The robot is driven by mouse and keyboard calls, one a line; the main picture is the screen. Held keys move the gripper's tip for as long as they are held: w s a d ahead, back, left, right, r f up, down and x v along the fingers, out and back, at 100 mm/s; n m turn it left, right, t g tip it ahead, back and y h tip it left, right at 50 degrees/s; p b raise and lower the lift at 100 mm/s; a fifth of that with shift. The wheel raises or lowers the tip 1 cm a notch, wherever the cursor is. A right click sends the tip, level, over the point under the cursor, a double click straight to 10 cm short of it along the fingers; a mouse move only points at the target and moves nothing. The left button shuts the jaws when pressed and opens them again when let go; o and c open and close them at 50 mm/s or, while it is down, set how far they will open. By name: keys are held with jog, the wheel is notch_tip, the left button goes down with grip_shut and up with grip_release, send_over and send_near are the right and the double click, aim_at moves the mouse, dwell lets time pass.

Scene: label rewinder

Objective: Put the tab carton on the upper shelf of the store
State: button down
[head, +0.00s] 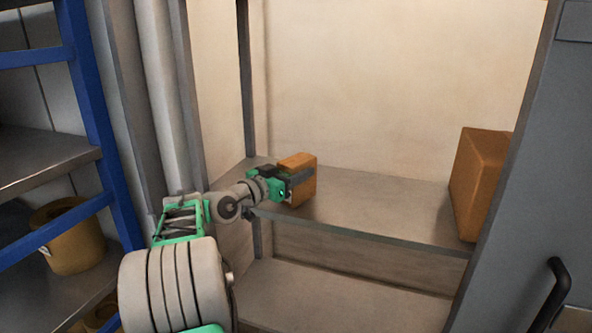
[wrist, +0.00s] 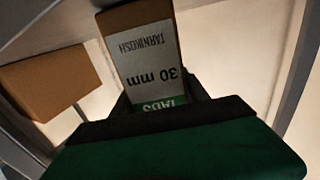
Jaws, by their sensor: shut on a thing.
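The tab carton (head: 301,178) is a small orange-brown box at the left part of the upper shelf (head: 375,208). My gripper (head: 296,184) is shut on it. In the head view the carton is upright at shelf level; I cannot tell whether its base touches the shelf. In the wrist view the carton (wrist: 146,55) shows a white label reading "30 mm" and "TABS", upside down, between the fingers. The carton's lower part is hidden by the gripper there.
A larger brown box (head: 478,183) stands at the right end of the upper shelf, also seen in the wrist view (wrist: 50,82). The shelf between is clear. A lower shelf (head: 330,297) lies below. A grey post and door with a black handle (head: 556,292) bound the right; a blue rack (head: 88,110) stands left.

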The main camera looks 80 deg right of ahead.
jog(key=shift+f, duration=0.2)
jog(key=c, duration=0.6)
grip_release()
jog(key=shift+r, duration=0.1)
